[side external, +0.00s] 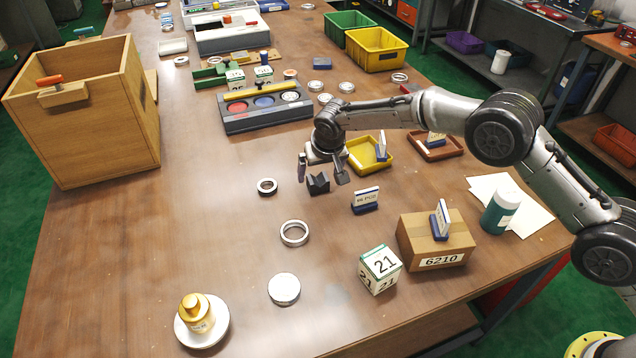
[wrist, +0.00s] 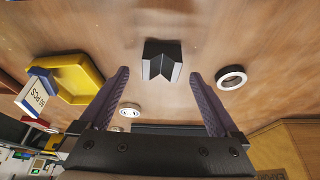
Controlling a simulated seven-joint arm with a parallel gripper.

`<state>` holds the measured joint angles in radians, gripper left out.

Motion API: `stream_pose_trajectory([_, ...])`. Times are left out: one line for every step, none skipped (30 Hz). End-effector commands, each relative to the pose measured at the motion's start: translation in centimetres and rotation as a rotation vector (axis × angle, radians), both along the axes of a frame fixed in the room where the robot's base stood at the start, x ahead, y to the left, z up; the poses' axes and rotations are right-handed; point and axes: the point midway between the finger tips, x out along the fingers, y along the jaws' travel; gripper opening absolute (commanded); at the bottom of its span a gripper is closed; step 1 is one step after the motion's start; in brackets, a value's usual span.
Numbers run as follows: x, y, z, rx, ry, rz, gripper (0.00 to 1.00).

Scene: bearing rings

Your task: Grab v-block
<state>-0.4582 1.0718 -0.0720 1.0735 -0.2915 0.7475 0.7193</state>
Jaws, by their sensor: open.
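The v-block (side external: 318,183) is a small dark block with a V-shaped notch. It stands on the wooden table near the middle of the side view. In the wrist view the v-block (wrist: 162,62) is dark with lighter end faces and lies ahead of the fingertips, in line with the space between them. My gripper (side external: 321,172) is open, with one finger on each side of the v-block in the side view. In the wrist view my gripper (wrist: 158,82) has its two fingers spread wide with nothing between them. I cannot tell the exact height of the fingertips above the table.
A small ring (side external: 267,186) lies left of the v-block, and a larger ring (side external: 294,233) lies nearer the camera. A yellow tray (side external: 362,160) and a blue-based sign (side external: 366,201) stand to the right. A wooden box (side external: 110,130) stands far left. Bare table surrounds the v-block.

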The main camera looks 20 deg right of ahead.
Motion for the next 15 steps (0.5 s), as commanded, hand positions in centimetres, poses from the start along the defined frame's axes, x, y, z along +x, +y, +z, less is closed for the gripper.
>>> stream_pose_trajectory([0.2,0.1,-0.9,-0.001,0.001,0.000,0.97])
stream_pose_trajectory([0.3,0.1,-1.3,-0.001,0.002,0.000,0.97])
stream_pose_trajectory([0.6,0.1,-1.8,0.000,0.001,-0.001,0.97])
stream_pose_trajectory([0.7,0.0,-2.1,0.000,0.001,-0.001,0.97])
stream_pose_trajectory([0.8,0.0,-2.4,0.000,0.001,-0.001,0.97])
stream_pose_trajectory([1.0,0.0,-2.6,-0.001,0.000,-0.001,0.97])
stream_pose_trajectory([1.0,0.0,-2.8,-0.001,0.000,0.000,0.97])
stream_pose_trajectory([1.1,0.0,-2.9,-0.001,0.001,0.000,0.97])
stream_pose_trajectory([1.1,0.0,-3.0,-0.001,0.000,0.000,0.97])
stream_pose_trajectory([1.1,0.0,-3.1,0.000,0.000,0.000,0.97])
stream_pose_trajectory([1.1,0.0,-3.1,0.000,0.000,0.000,0.97])
stream_pose_trajectory([1.1,0.0,-3.0,0.000,-0.001,0.000,0.97])
stream_pose_trajectory([1.1,0.0,-3.0,0.000,-0.001,0.000,0.97])
stream_pose_trajectory([1.1,0.0,-3.0,0.000,0.000,0.000,0.97])
stream_pose_trajectory([1.1,0.0,-3.0,0.000,0.000,0.000,0.97])
